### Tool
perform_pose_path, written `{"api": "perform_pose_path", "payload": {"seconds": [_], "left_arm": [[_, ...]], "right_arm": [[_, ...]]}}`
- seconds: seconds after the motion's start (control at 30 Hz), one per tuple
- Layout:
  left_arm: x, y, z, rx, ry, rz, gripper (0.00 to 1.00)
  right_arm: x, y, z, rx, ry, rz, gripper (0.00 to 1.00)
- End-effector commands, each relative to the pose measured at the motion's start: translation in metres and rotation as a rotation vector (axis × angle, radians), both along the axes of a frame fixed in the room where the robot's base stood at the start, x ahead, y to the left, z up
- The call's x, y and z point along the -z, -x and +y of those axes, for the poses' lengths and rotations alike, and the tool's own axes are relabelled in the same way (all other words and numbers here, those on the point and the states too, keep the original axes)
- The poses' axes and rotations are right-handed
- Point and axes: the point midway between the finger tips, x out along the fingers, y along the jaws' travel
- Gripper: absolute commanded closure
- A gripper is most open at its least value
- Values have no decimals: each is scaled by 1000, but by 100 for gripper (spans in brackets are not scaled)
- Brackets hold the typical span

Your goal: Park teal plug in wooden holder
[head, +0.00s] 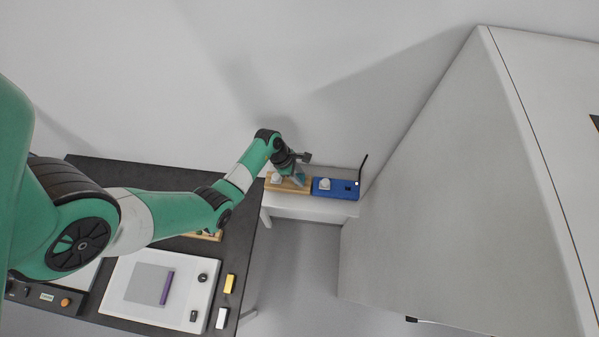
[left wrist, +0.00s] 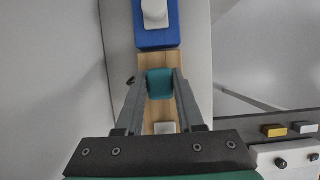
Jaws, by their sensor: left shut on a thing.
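The teal plug (left wrist: 160,83) is between the two fingers of my left gripper (left wrist: 160,88) in the left wrist view. The gripper is shut on it. In the head view my left gripper (head: 297,179) is over the wooden holder (head: 270,187) on the small white table. The holder also shows in the left wrist view (left wrist: 155,62) as a light wood strip behind the plug. Whether the plug touches the holder or sits in it, I cannot tell. A white piece (head: 277,178) is on the holder's left part. My right gripper is not in view.
A blue box (head: 345,193) with a white knob and a black antenna stands right beside the holder. The small white table (head: 300,207) stands near the wall. A dark bench (head: 120,180) at left holds a white panel (head: 203,303), a yellow block (head: 229,284) and a white block (head: 222,318).

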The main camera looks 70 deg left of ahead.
Motion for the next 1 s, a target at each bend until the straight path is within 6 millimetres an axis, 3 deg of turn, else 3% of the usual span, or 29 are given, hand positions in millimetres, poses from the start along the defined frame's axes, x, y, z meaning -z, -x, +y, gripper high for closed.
{"api": "perform_pose_path", "payload": {"seconds": [0.7, 0.73, 0.9, 1.0], "left_arm": [[8, 1, 0, 1, 1, 2, 100], [8, 1, 0, 1, 1, 2, 61], [8, 0, 0, 0, 0, 1, 31], [8, 0, 0, 0, 0, 1, 28]], "right_arm": [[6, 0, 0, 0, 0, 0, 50], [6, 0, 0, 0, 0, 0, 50], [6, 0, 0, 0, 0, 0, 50], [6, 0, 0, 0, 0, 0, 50]]}}
